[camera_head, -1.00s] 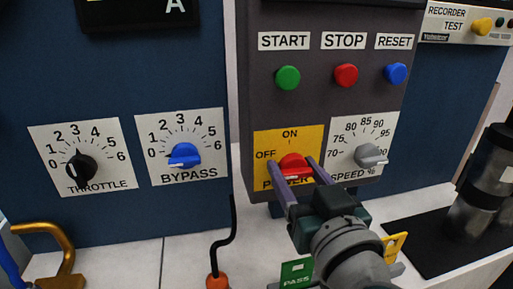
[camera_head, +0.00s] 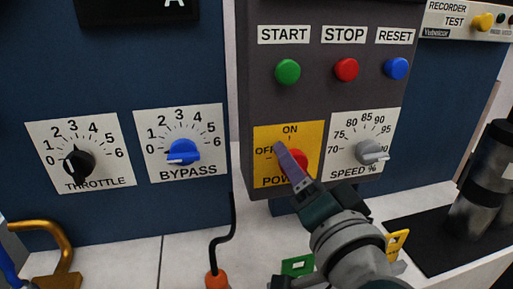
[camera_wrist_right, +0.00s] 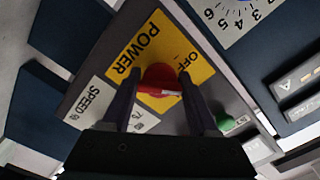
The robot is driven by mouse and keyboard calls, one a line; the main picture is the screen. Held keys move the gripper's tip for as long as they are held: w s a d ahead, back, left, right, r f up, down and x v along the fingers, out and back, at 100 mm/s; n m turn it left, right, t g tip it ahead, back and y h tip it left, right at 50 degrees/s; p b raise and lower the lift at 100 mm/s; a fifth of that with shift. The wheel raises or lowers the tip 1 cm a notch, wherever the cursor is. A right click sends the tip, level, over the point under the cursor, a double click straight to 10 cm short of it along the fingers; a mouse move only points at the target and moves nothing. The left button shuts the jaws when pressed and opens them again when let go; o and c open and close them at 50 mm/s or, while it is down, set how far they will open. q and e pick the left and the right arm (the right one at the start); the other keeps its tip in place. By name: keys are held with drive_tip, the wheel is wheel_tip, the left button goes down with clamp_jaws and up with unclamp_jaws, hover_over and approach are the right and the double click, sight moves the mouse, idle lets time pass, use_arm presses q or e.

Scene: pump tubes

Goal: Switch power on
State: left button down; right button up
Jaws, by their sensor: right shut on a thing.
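The red power knob (camera_head: 301,157) sits on a yellow plate (camera_head: 263,176) marked OFF, ON and POWER on the grey panel. My right gripper (camera_head: 283,150) is shut on the knob, and its near finger hides much of it in the head view. In the right wrist view the knob (camera_wrist_right: 158,76) lies between the two fingers of the gripper (camera_wrist_right: 163,92), and a white line shows on its face. The ON mark is hidden there, and I cannot tell exactly where the knob points. My left gripper is not in view.
Green START (camera_head: 287,71), red STOP (camera_head: 346,69) and blue RESET (camera_head: 397,68) buttons are above. The grey speed knob (camera_head: 370,152) is close at right. The blue bypass (camera_head: 183,151) and black throttle (camera_head: 79,164) knobs are at left. A green tag (camera_head: 297,266) is below.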

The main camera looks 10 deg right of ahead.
drive_tip(key=m, duration=0.4)
drive_tip(key=shift+b, duration=0.4)
drive_tip(key=shift+m, duration=1.7)
drive_tip(key=shift+b, duration=0.3)
drive_tip(key=o, duration=1.4)
drive_tip(key=s, duration=1)
drive_tip(key=shift+d, duration=0.15)
